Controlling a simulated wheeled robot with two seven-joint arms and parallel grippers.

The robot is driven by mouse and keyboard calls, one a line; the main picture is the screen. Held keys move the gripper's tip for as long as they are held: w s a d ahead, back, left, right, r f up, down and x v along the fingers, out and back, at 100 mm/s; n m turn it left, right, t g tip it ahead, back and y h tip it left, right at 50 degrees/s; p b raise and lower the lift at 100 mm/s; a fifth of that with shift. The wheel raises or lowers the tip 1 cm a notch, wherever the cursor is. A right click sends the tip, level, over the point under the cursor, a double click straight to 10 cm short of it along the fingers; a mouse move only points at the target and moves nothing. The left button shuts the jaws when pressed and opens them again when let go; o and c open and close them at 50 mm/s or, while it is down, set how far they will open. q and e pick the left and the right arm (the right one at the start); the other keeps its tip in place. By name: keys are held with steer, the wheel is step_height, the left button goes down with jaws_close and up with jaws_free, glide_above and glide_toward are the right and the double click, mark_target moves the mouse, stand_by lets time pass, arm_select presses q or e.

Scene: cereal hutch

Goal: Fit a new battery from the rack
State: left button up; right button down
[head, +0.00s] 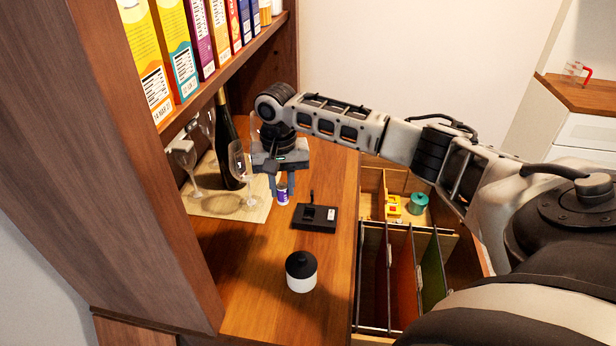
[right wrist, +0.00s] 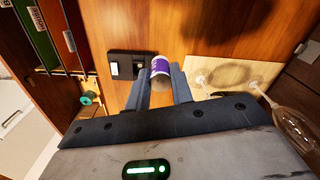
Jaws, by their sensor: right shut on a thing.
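My right gripper (head: 282,184) is shut on a purple and white battery (head: 283,198), held upright between the fingertips, low over the wooden counter. The battery also shows in the right wrist view (right wrist: 160,67), between the two fingers. I cannot tell whether its lower end touches the counter. A flat black device (head: 316,219) lies just right of the battery, with a dark upright piece at its back and a pale patch on top. It also shows in the right wrist view (right wrist: 126,66). No battery rack can be made out. My left gripper is not in view.
Wine glasses (head: 240,165) and a dark bottle (head: 227,145) stand on a pale mat (head: 240,208) close left of the gripper. A black-lidded white jar (head: 301,275) stands nearer. An open drawer (head: 392,232) holds dividers and a teal spool (head: 418,202). Cereal boxes (head: 175,45) line the shelf above.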

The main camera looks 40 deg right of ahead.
steer(key=d+f+m+b, duration=0.1)
steer(key=d+f, duration=0.1)
steer(key=d+f+b, duration=0.2)
steer(key=d+f, duration=0.1)
steer(key=d+f+m+b, duration=0.1)
steer(key=d+f, duration=0.2)
steer(key=shift+w+d+m, duration=0.25)
steer(key=shift+w+m, duration=0.05)
steer(key=shift+w, duration=0.1)
steer(key=shift+f+b, duration=0.4)
steer(key=shift+f, duration=0.45)
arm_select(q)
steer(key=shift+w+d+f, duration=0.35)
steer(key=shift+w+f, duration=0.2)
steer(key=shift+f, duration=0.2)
arm_select(e)
steer(key=shift+f, duration=0.1)
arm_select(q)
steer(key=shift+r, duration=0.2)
